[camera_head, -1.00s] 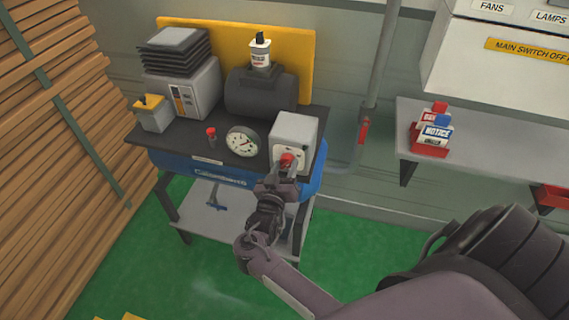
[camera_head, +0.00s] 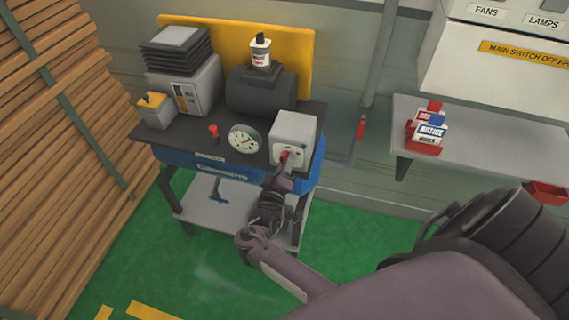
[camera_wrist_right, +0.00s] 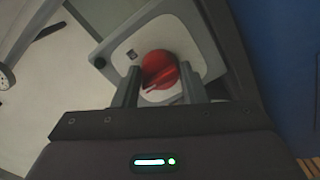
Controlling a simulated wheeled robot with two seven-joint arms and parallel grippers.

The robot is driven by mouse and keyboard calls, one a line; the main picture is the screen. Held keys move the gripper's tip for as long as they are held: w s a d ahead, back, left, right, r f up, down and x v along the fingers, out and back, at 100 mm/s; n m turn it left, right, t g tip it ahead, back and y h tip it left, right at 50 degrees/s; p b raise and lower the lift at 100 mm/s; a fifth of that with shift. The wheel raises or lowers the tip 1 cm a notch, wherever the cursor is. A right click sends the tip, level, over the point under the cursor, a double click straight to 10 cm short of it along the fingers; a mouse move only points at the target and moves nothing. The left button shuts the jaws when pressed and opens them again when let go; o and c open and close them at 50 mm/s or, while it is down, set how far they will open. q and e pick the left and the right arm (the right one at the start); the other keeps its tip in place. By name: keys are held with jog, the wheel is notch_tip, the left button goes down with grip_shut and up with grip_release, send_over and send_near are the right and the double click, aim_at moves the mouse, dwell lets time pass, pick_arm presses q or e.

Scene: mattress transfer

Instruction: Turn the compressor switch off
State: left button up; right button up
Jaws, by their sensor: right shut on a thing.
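The compressor bench (camera_head: 228,135) stands at the centre of the head view. At its right front corner is a grey-white switch box (camera_head: 294,130) with a red rotary knob (camera_head: 284,156) on its front plate. My right gripper (camera_head: 285,164) reaches the knob from the front and is shut on it. In the right wrist view, the red knob (camera_wrist_right: 158,68) sits between the two fingers (camera_wrist_right: 161,87), in front of the pale switch plate (camera_wrist_right: 125,50). The fingers partly hide the knob in the head view. My left gripper is out of view.
A round gauge (camera_head: 244,139) and a small red knob (camera_head: 213,131) are left of the box. A black tank (camera_head: 260,92) stands behind. Stacked planks (camera_head: 60,140) are at left.

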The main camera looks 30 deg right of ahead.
jog(key=shift+d+r, duration=0.15)
dwell(0.3)
jog(key=o, duration=0.7)
jog(key=shift+o, duration=1.3)
jog(key=shift+f, duration=0.2)
